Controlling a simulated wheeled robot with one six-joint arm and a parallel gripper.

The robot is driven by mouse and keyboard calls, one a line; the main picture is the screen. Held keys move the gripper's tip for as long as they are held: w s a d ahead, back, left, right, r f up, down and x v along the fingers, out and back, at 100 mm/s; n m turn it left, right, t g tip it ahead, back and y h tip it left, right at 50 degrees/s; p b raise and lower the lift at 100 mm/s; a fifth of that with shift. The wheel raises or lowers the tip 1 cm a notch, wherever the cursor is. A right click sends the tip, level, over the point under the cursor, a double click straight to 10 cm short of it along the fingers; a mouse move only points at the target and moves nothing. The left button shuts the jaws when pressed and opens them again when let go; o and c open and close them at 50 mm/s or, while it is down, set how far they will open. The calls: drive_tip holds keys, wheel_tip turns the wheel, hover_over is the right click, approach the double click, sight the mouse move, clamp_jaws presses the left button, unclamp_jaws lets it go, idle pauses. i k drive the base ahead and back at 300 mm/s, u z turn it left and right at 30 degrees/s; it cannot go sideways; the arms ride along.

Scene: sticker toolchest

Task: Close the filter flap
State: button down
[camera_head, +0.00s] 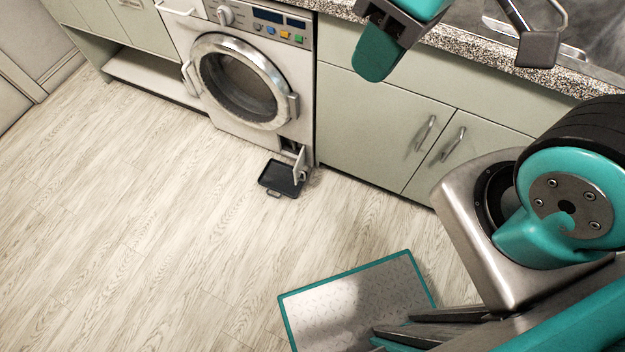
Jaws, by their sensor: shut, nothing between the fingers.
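The filter flap (301,164) is a small pale panel at the lower right corner of the washing machine (270,125). It stands open, swung out from the front, and a dark opening shows beside it. My gripper (378,56), a teal and dark grey end at the top edge, is partly cut off by the frame. It looks shut and empty, in front of the counter and well apart from the flap. The machine's round door (240,82) looks closed.
A shallow black tray (280,178) lies on the floor just below the flap. Cabinets (385,125) with bar handles stand right of the machine under a speckled counter (460,50). An open low shelf (150,78) is at left.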

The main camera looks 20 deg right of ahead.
sight(299, 162)
drive_tip(key=k, duration=0.4)
drive_tip(key=u, duration=1)
drive_tip(key=i, duration=0.65)
drive_tip(key=z, duration=0.75)
